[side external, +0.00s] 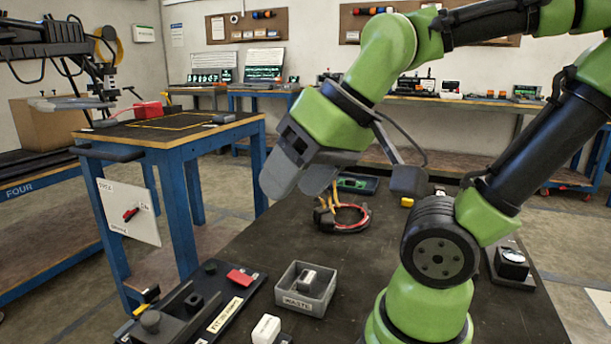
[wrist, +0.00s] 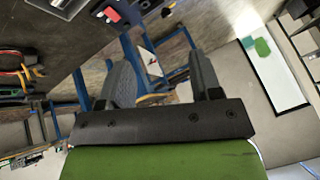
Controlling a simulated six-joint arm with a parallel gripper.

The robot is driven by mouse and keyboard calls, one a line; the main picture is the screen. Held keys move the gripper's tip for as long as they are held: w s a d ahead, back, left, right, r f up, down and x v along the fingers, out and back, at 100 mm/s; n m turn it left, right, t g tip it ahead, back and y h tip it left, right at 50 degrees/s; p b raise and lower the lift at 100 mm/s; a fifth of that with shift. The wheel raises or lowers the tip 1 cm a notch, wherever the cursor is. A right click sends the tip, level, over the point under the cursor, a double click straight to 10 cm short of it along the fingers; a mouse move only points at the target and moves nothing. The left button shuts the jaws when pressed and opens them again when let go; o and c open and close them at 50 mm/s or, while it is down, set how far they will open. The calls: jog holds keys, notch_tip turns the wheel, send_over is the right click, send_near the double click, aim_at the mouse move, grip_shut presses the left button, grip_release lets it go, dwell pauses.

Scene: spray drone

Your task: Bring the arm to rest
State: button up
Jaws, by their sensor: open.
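My gripper (side external: 298,186) hangs in the air above the far left part of the dark worktable (side external: 400,318), pointing down and to the left in the side external view. Its two grey fingers are apart, with nothing between them. In the wrist view my gripper (wrist: 161,72) also shows its fingers spread and empty. The blue stand behind and a white panel (wrist: 152,62) show in the gap between them, some way off. My green arm is bent up and over the table. My gripper touches nothing that I can see.
A looped red and black cable (side external: 350,222) lies on the table near my gripper. A grey WASTE bin (side external: 300,303) holds a small pale part. A white block (side external: 266,330) and a black fixture (side external: 180,320) stand nearer. A blue stand (side external: 178,190) carries a drone-like machine's workspace at left.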

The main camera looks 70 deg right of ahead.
jog(key=shift+s+a+r+t+y, duration=0.3)
jog(key=shift+s+a, duration=0.25)
jog(key=shift+s, duration=0.15)
